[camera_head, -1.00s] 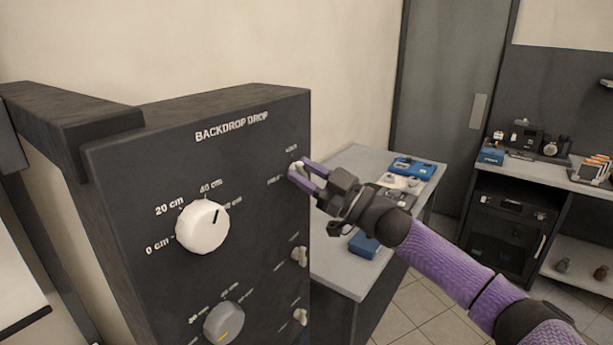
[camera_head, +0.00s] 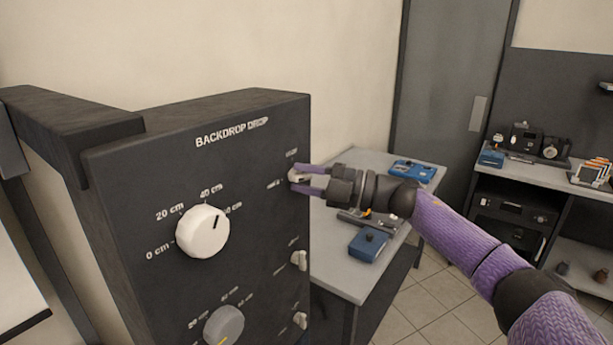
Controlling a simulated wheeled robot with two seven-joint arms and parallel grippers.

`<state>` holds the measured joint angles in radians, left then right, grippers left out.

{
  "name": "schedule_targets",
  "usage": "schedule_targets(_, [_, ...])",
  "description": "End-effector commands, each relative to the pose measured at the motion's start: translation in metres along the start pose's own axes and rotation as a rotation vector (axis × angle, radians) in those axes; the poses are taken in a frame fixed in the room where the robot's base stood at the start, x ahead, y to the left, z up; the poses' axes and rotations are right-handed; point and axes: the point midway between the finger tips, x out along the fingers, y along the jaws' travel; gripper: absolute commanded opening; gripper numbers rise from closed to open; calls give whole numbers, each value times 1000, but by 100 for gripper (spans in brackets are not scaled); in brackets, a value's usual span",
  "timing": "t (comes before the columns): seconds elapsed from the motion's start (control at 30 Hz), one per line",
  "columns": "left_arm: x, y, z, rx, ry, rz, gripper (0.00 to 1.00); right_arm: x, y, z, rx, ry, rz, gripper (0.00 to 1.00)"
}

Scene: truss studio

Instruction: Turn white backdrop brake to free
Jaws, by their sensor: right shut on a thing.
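The dark backdrop drop panel (camera_head: 130,215) stands at the left with its labelled face towards me. A white dial (camera_head: 202,231) marked in centimetres sits on it. The small white brake knob (camera_head: 296,175) is at the panel's upper right, level with small labels too blurred to read. My right gripper (camera_head: 302,180) is shut on this knob, with one purple finger above it and one below. The fingers partly hide the knob. My left gripper is not in view.
A grey dial (camera_head: 223,326) and two more small knobs, an upper one (camera_head: 299,260) and a lower one (camera_head: 300,320), are below on the panel. Behind my right arm is a grey table (camera_head: 340,272) with blue cases. A dark shelf unit (camera_head: 515,215) stands at the right.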

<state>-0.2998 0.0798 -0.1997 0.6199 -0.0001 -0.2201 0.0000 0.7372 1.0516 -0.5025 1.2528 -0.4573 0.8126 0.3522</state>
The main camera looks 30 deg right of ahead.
Motion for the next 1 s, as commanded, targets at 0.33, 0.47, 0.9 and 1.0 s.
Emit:
schedule_targets(0.33, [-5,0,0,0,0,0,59,0,1,0,-186,0,-77,0])
schedule_targets(0.47, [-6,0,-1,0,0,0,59,0,0,0,-225,0,-93,0])
schedule_targets(0.9, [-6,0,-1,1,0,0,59,0,-1,0,-260,0,-109,0])
schedule_targets(1.0, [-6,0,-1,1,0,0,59,0,-1,0,-260,0,-108,0])
